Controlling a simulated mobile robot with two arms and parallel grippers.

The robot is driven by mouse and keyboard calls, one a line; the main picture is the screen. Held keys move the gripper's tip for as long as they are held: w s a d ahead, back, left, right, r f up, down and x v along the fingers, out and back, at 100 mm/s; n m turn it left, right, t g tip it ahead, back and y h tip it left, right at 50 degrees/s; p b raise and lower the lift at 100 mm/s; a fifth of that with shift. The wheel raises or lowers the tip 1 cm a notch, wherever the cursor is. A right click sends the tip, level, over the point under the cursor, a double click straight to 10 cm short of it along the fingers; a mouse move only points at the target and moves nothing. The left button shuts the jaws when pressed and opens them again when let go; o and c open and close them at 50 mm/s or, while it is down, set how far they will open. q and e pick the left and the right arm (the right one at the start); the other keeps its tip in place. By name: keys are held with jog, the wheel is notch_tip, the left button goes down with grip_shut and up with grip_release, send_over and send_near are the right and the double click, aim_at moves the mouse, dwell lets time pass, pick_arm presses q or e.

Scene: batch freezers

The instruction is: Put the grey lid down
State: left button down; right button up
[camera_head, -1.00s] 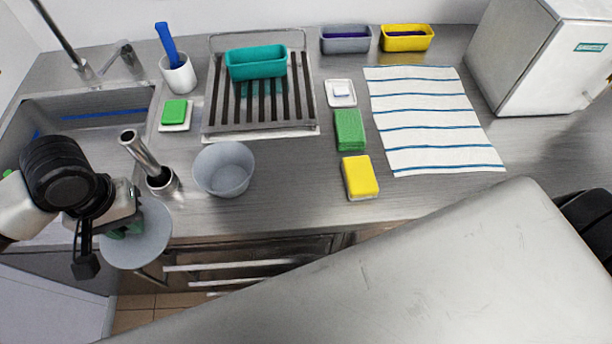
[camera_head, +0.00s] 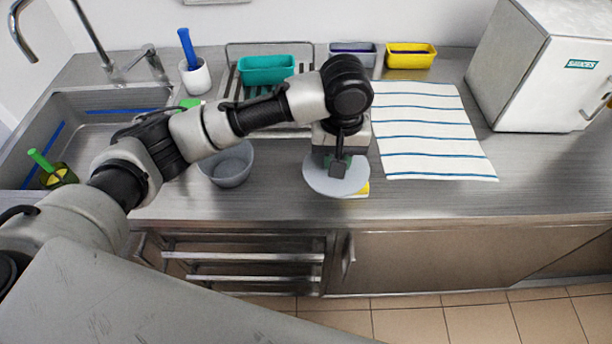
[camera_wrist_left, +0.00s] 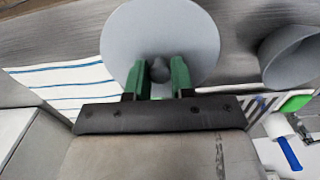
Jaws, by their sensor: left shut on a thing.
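The grey lid (camera_head: 322,183) is a flat round disc with a dark knob (camera_wrist_left: 159,71). My left gripper (camera_head: 338,165) is shut on the knob and holds the lid level at the front of the counter, over the yellow sponge (camera_head: 364,190), which it mostly hides. The lid also shows in the left wrist view (camera_wrist_left: 190,28), between the green fingers of my left gripper (camera_wrist_left: 158,75). I cannot tell whether the lid touches the sponge or counter. The grey bowl (camera_head: 232,167) stands open to the left. My right gripper is out of view.
A drying rack (camera_head: 232,85) with a teal tub (camera_head: 266,69) stands behind my arm. Grey (camera_head: 352,48) and yellow tubs (camera_head: 410,60) are at the back. The sink (camera_head: 90,105) is left.

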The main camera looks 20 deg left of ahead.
pick_arm(q)
jog(key=shift+w+d+r, duration=0.1)
jog(key=shift+w+d, duration=0.45)
jog(key=shift+d, duration=0.25)
jog(key=shift+w+a+f+n, duration=0.25)
jog(key=shift+a+f+n, duration=0.1)
jog(key=shift+a, duration=0.25)
jog(key=p, duration=0.2)
send_over(298, 175)
notch_tip(298, 175, down, 6)
jog(key=shift+f, duration=0.1)
notch_tip(298, 175, down, 3)
jog(key=shift+p, duration=0.55)
jog(key=shift+f, duration=0.45)
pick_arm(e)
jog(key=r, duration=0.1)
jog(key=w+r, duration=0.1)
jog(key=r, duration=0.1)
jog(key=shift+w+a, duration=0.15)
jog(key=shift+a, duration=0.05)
pick_arm(q)
jog(key=shift+f, duration=0.1)
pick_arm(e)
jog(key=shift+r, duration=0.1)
pick_arm(q)
jog(key=c, duration=1)
grip_release()
jog(key=shift+o, duration=0.2)
